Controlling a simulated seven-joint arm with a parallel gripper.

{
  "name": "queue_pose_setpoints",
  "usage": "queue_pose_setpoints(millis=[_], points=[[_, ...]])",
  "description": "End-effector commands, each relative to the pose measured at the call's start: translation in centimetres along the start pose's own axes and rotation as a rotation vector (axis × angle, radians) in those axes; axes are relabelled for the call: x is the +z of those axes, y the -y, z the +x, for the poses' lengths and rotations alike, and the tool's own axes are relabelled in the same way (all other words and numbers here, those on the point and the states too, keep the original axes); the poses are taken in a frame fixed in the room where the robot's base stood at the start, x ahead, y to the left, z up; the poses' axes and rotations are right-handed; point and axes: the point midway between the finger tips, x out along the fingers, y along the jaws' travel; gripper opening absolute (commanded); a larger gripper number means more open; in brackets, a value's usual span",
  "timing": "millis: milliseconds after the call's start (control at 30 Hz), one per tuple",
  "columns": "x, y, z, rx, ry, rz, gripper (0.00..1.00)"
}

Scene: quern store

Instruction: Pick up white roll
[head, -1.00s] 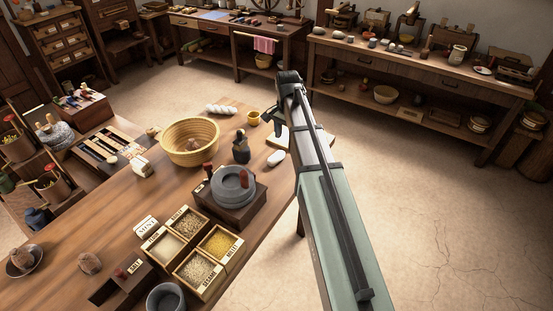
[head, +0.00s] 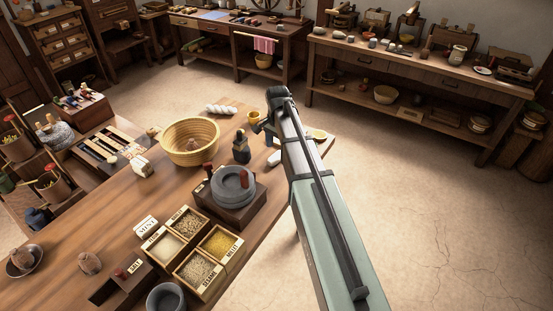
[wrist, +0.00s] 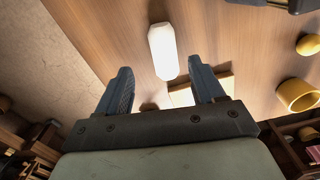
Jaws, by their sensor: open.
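The white roll (wrist: 162,51) is a smooth, pale, elongated piece lying on the wooden table. In the wrist view it lies beyond my gripper (wrist: 160,66), roughly in line with the gap between the two fingers. My gripper is open, with nothing held between its fingers. In the head view the roll (head: 273,158) shows only in part, as my arm covers its right side. There my gripper (head: 262,127) is above the table's far end, beside the small yellow cup (head: 253,117).
A white twisted loaf (head: 221,110), a woven basket (head: 190,150), a dark bottle (head: 241,150) and a stone quern (head: 233,186) stand nearby. A pale board (wrist: 222,82) lies near the right finger in the wrist view. The yellow cup (wrist: 298,95) is at right.

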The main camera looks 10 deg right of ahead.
Motion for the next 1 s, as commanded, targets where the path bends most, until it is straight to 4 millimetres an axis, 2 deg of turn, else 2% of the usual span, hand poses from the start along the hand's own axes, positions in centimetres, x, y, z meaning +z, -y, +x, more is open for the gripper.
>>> queue_pose_setpoints(millis=[233, 600, 833, 1000], points=[[-0.3, 0.3, 1.1, 0.001, 0.000, 0.000, 0.68], [-0.7, 0.6, 5.1, 0.000, 0.000, -0.001, 0.68], [-0.8, 0.7, 5.2, -0.001, 0.000, -0.001, 0.68], [-0.8, 0.7, 5.2, -0.001, 0.000, -0.001, 0.54]])
